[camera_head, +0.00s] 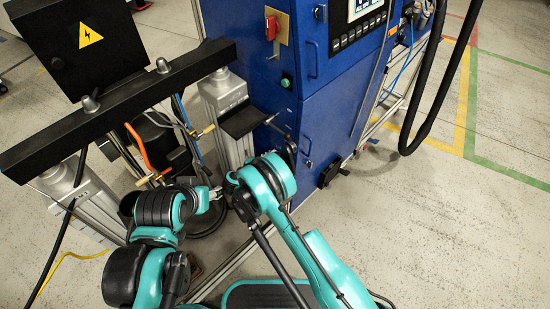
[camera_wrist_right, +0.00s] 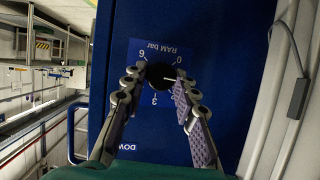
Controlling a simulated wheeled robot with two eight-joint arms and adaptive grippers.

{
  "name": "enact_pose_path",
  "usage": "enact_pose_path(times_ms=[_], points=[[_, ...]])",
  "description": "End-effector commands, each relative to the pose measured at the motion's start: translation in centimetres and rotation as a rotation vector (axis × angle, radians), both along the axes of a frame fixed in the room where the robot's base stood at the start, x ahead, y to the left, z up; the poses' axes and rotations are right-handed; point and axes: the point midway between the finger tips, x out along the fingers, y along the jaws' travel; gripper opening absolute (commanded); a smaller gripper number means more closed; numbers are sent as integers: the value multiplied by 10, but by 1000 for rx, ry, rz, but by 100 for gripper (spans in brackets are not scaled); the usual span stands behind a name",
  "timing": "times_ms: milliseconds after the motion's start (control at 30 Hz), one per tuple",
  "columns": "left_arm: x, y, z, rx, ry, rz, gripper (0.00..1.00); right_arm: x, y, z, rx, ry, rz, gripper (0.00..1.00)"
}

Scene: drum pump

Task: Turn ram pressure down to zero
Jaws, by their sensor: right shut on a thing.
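The black ram pressure knob (camera_wrist_right: 160,73) sits on a blue dial plate marked "RAM bar" with 0, 3 and 6, seen upside down in the right wrist view. Its white pointer line points right in the picture, close to the 0 mark but a little below it. My right gripper (camera_wrist_right: 161,80) is shut on the knob, one finger on each side, and the fingers hide part of it and the scale. In the head view the right wrist is against the blue cabinet's lower front. My left gripper (camera_head: 216,194) is low beside the right wrist; its fingers are too small to read.
The blue cabinet (camera_head: 337,110) carries a red switch (camera_head: 271,27), a green button (camera_head: 286,82) and a screen above. A black beam (camera_head: 118,108) on grey posts stands at left, with hoses behind. A black hose (camera_head: 441,88) hangs at right. Floor at right is clear.

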Motion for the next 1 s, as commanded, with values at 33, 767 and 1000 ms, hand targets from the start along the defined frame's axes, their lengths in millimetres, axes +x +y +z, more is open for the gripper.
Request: enact_pose_path(times_ms=[33, 767, 1000], points=[[0, 0, 0, 0, 0, 0, 48, 0, 1, 0, -25, 27, -1, 0], [0, 0, 0, 0, 0, 0, 48, 4, 4, -1, -476, 476, -1, 0], [0, 0, 0, 0, 0, 0, 48, 4, 5, -1, -561, 561, 0, 0]])
